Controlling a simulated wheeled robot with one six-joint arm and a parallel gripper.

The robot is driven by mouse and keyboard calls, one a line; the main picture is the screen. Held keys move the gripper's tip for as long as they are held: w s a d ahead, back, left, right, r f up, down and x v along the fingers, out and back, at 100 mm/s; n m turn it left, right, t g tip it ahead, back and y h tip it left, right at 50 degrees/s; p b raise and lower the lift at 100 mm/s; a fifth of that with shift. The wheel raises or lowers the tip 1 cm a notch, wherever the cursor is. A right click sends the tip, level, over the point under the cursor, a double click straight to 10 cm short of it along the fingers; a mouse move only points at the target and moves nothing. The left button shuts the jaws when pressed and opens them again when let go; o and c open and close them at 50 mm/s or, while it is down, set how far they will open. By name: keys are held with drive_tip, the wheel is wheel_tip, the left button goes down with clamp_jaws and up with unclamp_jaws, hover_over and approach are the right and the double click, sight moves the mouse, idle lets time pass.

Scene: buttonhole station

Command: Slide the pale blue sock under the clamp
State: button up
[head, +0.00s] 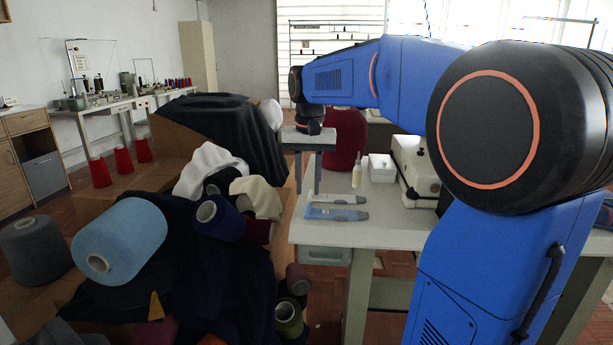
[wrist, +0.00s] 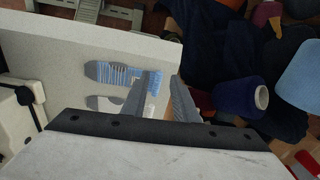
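The pale blue sock (head: 332,213) lies flat near the front left edge of the grey-white table. In the wrist view the pale blue sock (wrist: 120,75) has a grey toe on the left and a blue cuff on the right. My gripper (wrist: 160,90) is open and empty, with its two fingers apart. The fingers appear in front of the cuff end; their height above it cannot be told. A beige machine (head: 416,168) stands on the table, partly behind my arm. Its clamp cannot be made out.
A white and grey sock (head: 335,199) lies beside the blue one. A small bottle (head: 357,172) and a white tray (head: 382,167) stand farther back.

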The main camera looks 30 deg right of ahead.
sight(307, 210)
drive_tip(key=shift+m+g, duration=0.3)
drive_tip(key=shift+m, duration=0.1)
drive_tip(key=shift+w+d+f, duration=0.3)
drive_tip(key=shift+w+f, duration=0.35)
drive_tip(key=shift+f, duration=0.45)
drive_tip(key=shift+w+d+f, duration=0.3)
drive_tip(key=shift+w+f, duration=0.4)
drive_tip(key=shift+f, duration=0.45)
drive_tip(key=shift+w+d+f, duration=0.3)
drive_tip(key=shift+w+f, duration=0.35)
drive_tip(key=shift+f, duration=0.45)
drive_tip(key=shift+f, duration=1.05)
clamp_jaws()
drive_tip(key=shift+r, duration=0.1)
drive_tip(key=shift+r, duration=2.45)
